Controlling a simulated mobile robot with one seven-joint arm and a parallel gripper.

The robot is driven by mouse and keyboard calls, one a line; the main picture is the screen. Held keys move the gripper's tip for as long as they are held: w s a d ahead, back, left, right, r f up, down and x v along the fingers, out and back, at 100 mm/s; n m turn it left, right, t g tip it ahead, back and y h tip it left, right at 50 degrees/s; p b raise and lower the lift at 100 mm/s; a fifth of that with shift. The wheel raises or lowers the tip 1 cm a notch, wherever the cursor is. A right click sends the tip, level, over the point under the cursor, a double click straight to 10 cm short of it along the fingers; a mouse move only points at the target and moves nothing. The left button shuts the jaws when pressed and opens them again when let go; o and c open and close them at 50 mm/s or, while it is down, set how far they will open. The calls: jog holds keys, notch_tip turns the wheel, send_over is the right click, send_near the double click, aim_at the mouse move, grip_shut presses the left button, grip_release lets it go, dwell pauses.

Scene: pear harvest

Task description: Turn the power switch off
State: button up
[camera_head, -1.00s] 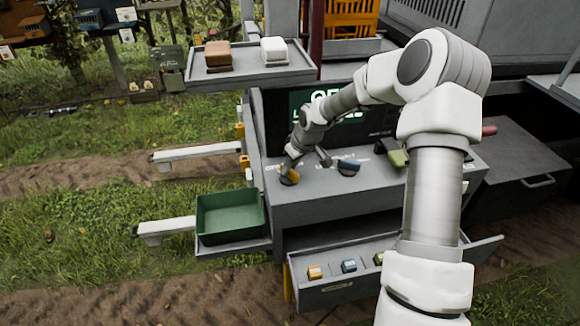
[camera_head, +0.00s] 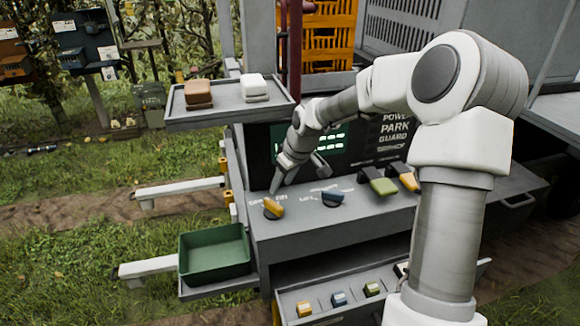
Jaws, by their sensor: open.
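A grey console carries a row of rotary switches: an orange one (camera_head: 273,208) at the left, a blue one (camera_head: 333,199), a green one (camera_head: 380,184) and a yellow one (camera_head: 405,177) at the right. Their labels are too small to read surely, so I cannot tell which is the power switch. My gripper (camera_head: 298,176) is open and empty, its fingers pointing down above the console's left part. One finger is just above the orange switch, apparently clear of it. My arm hides part of the console's right side and of the dark display (camera_head: 262,150).
A green tray (camera_head: 215,275) stands on a shelf at the console's left. An open drawer (camera_head: 330,318) below holds small orange, blue and green blocks. An upper shelf (camera_head: 215,119) with a brown and a white block overhangs at upper left. An orange crate (camera_head: 335,20) stands behind.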

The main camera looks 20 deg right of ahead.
jog(key=v, duration=0.7)
jog(key=shift+r, duration=0.35)
